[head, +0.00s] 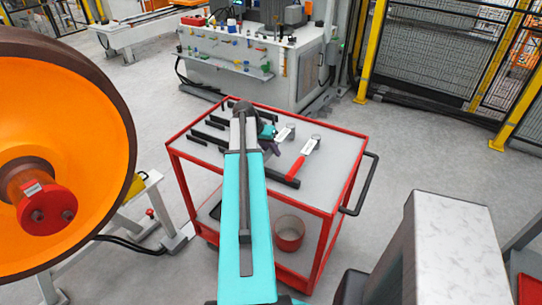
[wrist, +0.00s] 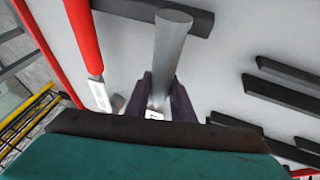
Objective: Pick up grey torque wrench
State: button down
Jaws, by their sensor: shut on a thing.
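The grey torque wrench shows in the wrist view as a grey rod (wrist: 173,45) running up between the two dark fingers of my gripper (wrist: 160,98). The fingers are shut on it. In the head view its pale head end (head: 285,132) shows over the cart top, just right of my gripper (head: 269,146); my arm hides the rest. I cannot tell whether it is clear of the cart. A red torque wrench (head: 311,147) lies beside it, to its right, and shows at the left in the wrist view (wrist: 85,35).
The red-framed cart (head: 335,177) has a grey top with several black bars (head: 208,138) at the left. A round brown container (head: 289,232) stands on its lower shelf. A large orange wheel (head: 70,110) is at the left. A tool-covered bench (head: 305,75) stands behind.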

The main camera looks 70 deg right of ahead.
jog(key=shift+r+b, duration=0.35)
jog(key=shift+r, duration=0.3)
jog(key=shift+s+a+r, duration=0.1)
jog(key=shift+a+r, duration=0.1)
jog(key=shift+r, duration=0.05)
jog(key=s+a+b, duration=0.1)
jog(key=a, duration=0.3)
jog(key=s+a+b, duration=0.1)
jog(key=a, duration=0.3)
jog(key=s+a+r+b, duration=0.1)
jog(key=a+b, duration=0.1)
jog(key=a, duration=0.3)
jog(key=shift+r, duration=0.1)
jog(key=shift+d+b, duration=0.15)
jog(key=shift+b, duration=1)
jog(key=b, duration=0.4)
jog(key=shift+a, duration=0.3)
jog(key=b, duration=0.2)
jog(key=a+b, duration=0.1)
jog(key=b, duration=0.2)
jog(key=shift+s+a, duration=0.1)
jog(key=shift+s, duration=0.15)
jog(key=shift+a+r+b, duration=0.15)
jog(key=shift+a+b, duration=0.15)
jog(key=shift+b, duration=0.5)
